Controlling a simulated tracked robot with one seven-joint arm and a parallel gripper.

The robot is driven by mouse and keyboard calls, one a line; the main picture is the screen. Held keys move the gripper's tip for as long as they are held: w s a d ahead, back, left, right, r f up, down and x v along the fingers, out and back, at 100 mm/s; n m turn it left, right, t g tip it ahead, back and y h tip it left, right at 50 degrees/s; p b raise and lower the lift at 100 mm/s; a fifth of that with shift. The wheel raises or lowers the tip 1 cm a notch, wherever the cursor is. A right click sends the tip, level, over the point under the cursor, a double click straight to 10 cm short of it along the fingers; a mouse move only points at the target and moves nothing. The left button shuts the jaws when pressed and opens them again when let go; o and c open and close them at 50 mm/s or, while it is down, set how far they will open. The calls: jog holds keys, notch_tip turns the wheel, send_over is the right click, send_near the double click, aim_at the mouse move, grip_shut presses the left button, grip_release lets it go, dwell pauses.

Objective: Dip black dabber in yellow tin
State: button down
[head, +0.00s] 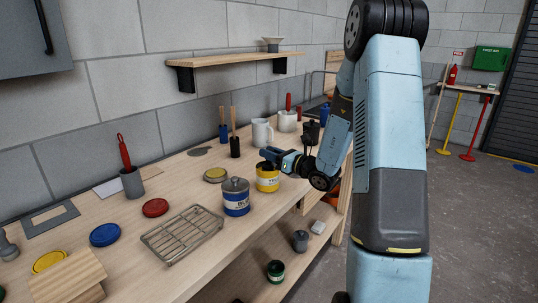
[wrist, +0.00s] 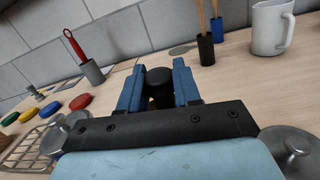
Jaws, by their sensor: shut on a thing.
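My gripper (head: 272,157) is low over the bench, right above the yellow tin (head: 267,180), which has a white label band. In the wrist view its blue fingers (wrist: 158,88) are shut on a black, round-topped thing, which looks like the black dabber (wrist: 158,75). The dabber's lower part is hidden, so I cannot tell how far it reaches into the tin.
A blue tin with a grey lid (head: 236,197) stands close left of the yellow tin. A wire rack (head: 182,234) and coloured discs, one red (head: 155,207), lie farther left. Behind stand a black holder with a wooden handle (head: 235,148) and a white jug (head: 262,133).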

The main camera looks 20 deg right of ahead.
jog(key=shift+r, duration=0.1)
jog(key=shift+r, duration=2.2)
jog(key=shift+r, duration=0.1)
jog(key=shift+r, duration=2.45)
jog(key=shift+f, duration=0.1)
